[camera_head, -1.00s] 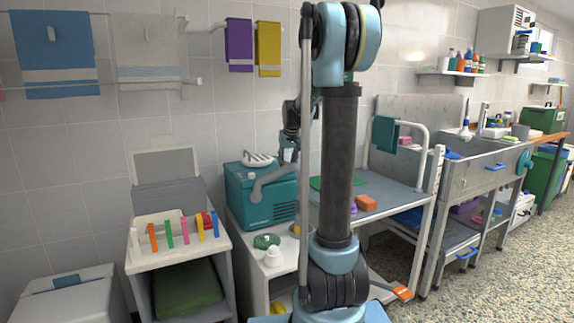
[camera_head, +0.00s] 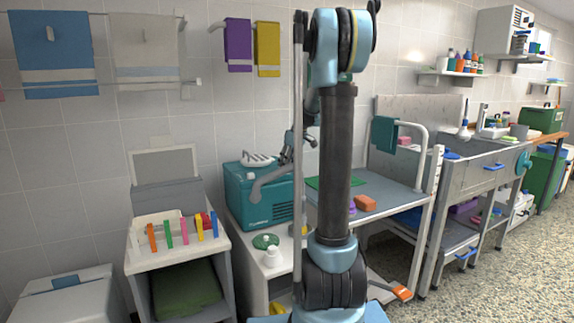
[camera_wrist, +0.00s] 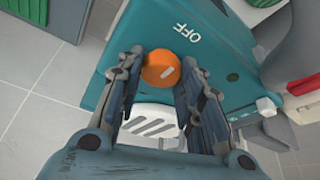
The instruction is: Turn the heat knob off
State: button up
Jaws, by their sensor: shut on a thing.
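The teal machine (camera_head: 262,206) stands on the white cabinet and also fills much of the wrist view (camera_wrist: 222,63). Its orange heat knob (camera_wrist: 159,67) shows in the wrist view, with a short pale mark on the right part of its cap. White "OFF" lettering (camera_wrist: 187,32) is on the teal face, above and right of the knob. My gripper (camera_wrist: 160,76) is shut on the knob, with one dark finger on each side. The knob's lower sides are hidden by the fingers. In the head view the knob cannot be made out, and my arm partly covers the machine's right side.
A grey hose (camera_head: 268,184) runs across the machine's front. A white bottle (camera_head: 271,257) and green round item (camera_head: 265,241) stand before it. A grey-topped table (camera_head: 390,193) lies to the right, and a rack of coloured pegs (camera_head: 176,236) to the left.

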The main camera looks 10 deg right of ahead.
jog(key=shift+w+d, duration=0.1)
dwell(0.3)
jog(key=o, duration=1)
jog(key=shift+o, duration=0.2)
jog(key=v, duration=1.2)
jog(key=shift+f, duration=0.1)
jog(key=s+a+f+m+h, duration=0.1)
jog(key=s+f+m, duration=0.1)
jog(key=s+f, duration=0.6)
jog(key=s+a+f+m+h, duration=0.1)
jog(key=s+f+m, duration=0.2)
jog(key=s+f, duration=0.5)
jog(key=s+a+f+m+g, duration=0.1)
jog(key=s+f+m, duration=0.2)
jog(key=s+f, duration=0.6)
jog(key=s, duration=1.5)
jog(key=shift+s+h, duration=0.35)
jog(key=shift+h, duration=0.05)
